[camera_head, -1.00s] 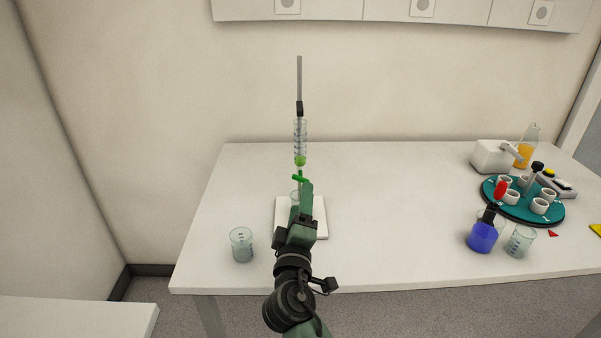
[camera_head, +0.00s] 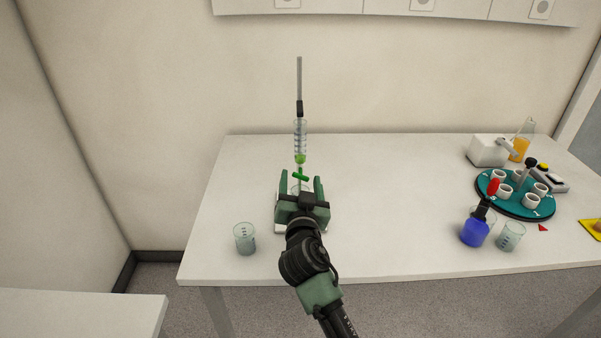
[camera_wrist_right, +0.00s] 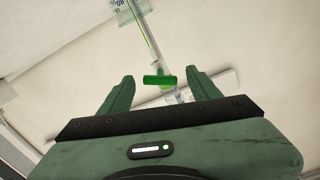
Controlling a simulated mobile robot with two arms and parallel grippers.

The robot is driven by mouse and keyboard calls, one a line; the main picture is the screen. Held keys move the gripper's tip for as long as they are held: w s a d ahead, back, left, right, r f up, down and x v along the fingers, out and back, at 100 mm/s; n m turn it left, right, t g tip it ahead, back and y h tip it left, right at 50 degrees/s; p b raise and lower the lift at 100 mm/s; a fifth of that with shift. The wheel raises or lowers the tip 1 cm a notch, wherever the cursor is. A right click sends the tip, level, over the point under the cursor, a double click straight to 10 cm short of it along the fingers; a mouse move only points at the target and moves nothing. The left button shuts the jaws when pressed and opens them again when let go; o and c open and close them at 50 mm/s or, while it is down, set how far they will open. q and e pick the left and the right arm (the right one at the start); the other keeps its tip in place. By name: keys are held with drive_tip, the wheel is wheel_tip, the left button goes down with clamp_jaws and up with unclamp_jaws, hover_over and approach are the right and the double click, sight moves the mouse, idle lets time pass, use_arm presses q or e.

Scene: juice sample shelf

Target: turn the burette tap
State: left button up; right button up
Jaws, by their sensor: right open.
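The burette (camera_head: 300,138) stands upright on its stand, a clear graduated tube with green liquid at its lower end. Its green tap handle (camera_head: 300,177) lies crosswise just below; it also shows in the right wrist view (camera_wrist_right: 160,80). My right gripper (camera_head: 301,184) is open, with its two green fingers on either side of the tap handle as seen from the head. In the right wrist view the handle sits between and a little beyond the fingertips, apart from both. The white stand base (camera_head: 281,229) is mostly hidden behind my gripper. My left gripper is not in view.
An empty beaker (camera_head: 245,239) stands left of my right arm. At the right are a teal carousel (camera_head: 514,206) with several white cups, a blue-filled flask (camera_head: 474,233), another beaker (camera_head: 510,236) and a white device (camera_head: 488,151). The table middle is clear.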

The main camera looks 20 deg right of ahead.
sight(300, 173)
drive_tip(key=shift+x, duration=1.15)
drive_tip(key=c, duration=1.4)
drive_tip(key=shift+o, duration=0.2)
drive_tip(key=shift+f+n, duration=0.1)
drive_tip(key=shift+n, duration=0.9)
drive_tip(key=shift+n+b, duration=0.4)
drive_tip(key=shift+n, duration=1.3)
drive_tip(key=o, duration=1.4)
drive_tip(key=shift+c, duration=0.2)
